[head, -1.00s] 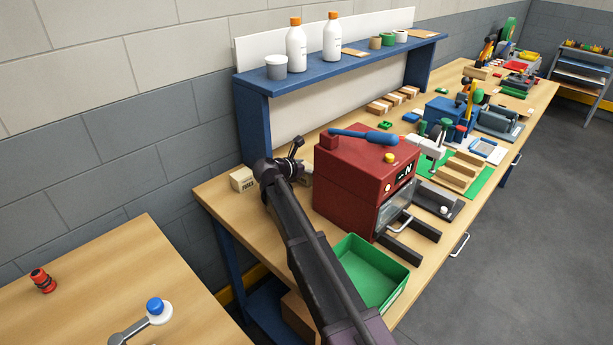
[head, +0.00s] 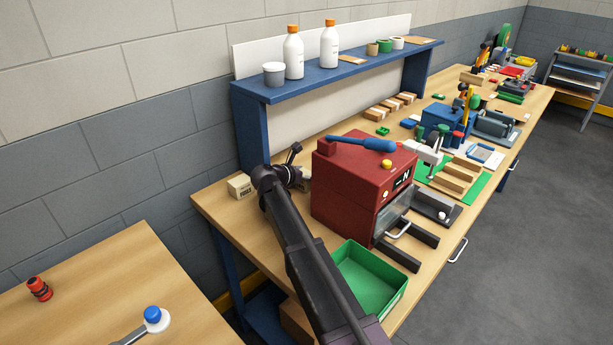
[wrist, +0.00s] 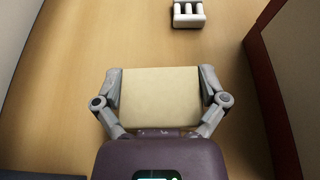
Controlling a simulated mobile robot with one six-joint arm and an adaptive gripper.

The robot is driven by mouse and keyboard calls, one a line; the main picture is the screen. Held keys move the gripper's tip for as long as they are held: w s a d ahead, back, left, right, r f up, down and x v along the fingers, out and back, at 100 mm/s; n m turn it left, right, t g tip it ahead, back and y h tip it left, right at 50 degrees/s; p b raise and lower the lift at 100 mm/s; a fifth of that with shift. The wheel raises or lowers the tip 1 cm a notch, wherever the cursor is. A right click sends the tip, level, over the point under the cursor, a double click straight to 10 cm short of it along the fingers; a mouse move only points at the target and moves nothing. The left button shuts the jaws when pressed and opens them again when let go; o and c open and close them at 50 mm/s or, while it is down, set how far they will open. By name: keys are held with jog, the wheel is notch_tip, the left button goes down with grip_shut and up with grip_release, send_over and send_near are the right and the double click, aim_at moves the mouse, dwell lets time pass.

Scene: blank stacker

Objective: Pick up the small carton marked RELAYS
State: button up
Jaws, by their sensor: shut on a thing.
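My gripper (wrist: 160,88) has one finger on each side of a plain cream carton (wrist: 160,98) in the wrist view and is shut on it. No label shows on the face in view, so I cannot read RELAYS. In the head view my gripper (head: 296,174) is at the back of the bench, left of the red machine, and my arm hides most of it. Only a small pale part of the held carton shows there. I cannot tell whether the carton touches the bench.
A carton marked FUSES (head: 240,186) stands left of my gripper. The red machine (head: 345,190) is close on the right, with a green bin (head: 391,296) in front. The blue shelf (head: 340,66) is above and behind. A white pronged object (wrist: 188,15) lies beyond the carton.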

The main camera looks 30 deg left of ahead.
aim_at(307, 172)
jog(key=shift+r, duration=0.1)
notch_tip(307, 172, up, 10)
jog(key=p, duration=1)
dwell(0.6)
